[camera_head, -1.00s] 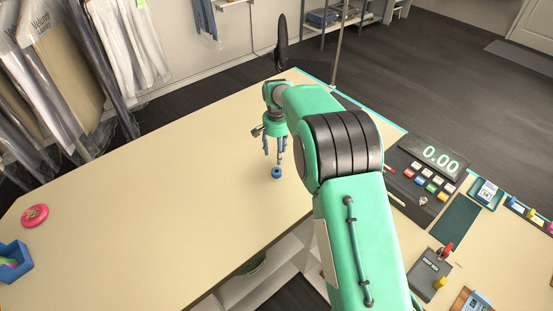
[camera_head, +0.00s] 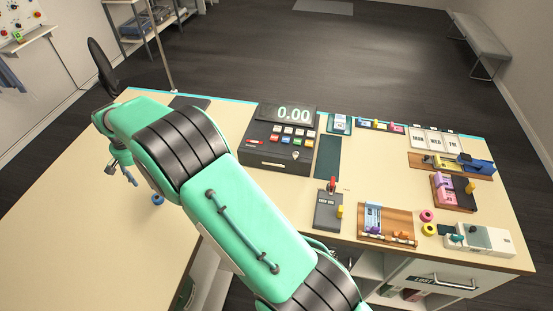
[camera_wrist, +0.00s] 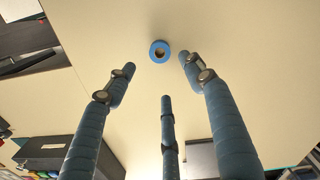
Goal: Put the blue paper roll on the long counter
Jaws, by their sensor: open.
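The blue paper roll (camera_head: 157,199) stands on the cream top of the long counter (camera_head: 110,222), left of my arm. In the wrist view the roll (camera_wrist: 160,51) is a small blue ring with a darker core, lying on a bare part of the counter (camera_wrist: 215,25). My gripper (camera_wrist: 158,78) is open, with its blue fingers spread and nothing between them. The roll is just beyond the fingertips and appears apart from them. In the head view my gripper (camera_head: 133,180) is partly hidden behind my green arm, above and to the left of the roll.
A black cash register (camera_head: 278,140) stands to the right of my arm. Card holders, a stapler-like block (camera_head: 328,205), a wooden tray (camera_head: 387,226) and small tape rolls (camera_head: 428,222) crowd the right part. The counter around the blue roll is clear.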

